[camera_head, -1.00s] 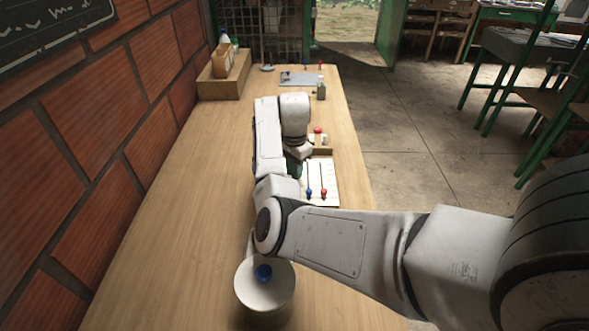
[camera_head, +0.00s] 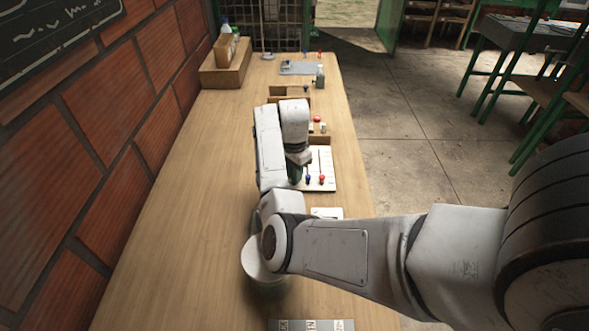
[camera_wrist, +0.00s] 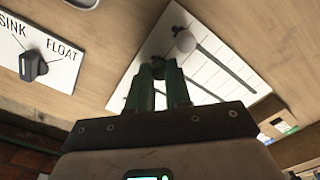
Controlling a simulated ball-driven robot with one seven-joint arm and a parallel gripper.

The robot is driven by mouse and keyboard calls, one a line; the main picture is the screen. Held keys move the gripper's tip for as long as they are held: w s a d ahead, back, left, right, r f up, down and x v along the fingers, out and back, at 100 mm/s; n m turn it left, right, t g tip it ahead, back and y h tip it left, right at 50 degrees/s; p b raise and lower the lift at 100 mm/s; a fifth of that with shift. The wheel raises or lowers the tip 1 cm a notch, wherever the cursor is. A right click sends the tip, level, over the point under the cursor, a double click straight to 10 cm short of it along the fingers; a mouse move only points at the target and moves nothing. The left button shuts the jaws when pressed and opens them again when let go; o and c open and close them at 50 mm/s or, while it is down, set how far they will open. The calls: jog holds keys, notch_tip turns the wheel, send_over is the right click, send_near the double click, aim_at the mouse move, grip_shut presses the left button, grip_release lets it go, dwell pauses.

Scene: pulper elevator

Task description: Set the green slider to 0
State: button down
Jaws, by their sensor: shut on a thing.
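The white slider panel (camera_head: 327,155) lies at the table's right edge, with a blue knob (camera_head: 308,177) and a red knob (camera_head: 321,178) at its near end. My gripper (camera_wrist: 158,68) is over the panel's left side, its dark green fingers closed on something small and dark. I take that to be the green slider's knob, but its colour and scale position are hidden by my fingers and hand.
A SINK/FLOAT panel (camera_wrist: 37,52) with a dark dial is left of the slider panel in the wrist view. A pale bowl (camera_head: 262,266) stands partly behind my arm. Wooden trays (camera_head: 290,94) and a brown box (camera_head: 226,68) stand farther back. The table's left side is clear.

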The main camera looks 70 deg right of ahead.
jog(key=shift+a, duration=0.1)
jog(key=c, duration=1)
grip_release()
jog(key=shift+c, duration=0.2)
notch_tip(320, 180, up, 11)
jog(key=shift+b, duration=0.3)
jog(key=shift+s+f, duration=0.15)
jog(key=shift+f, duration=0.05)
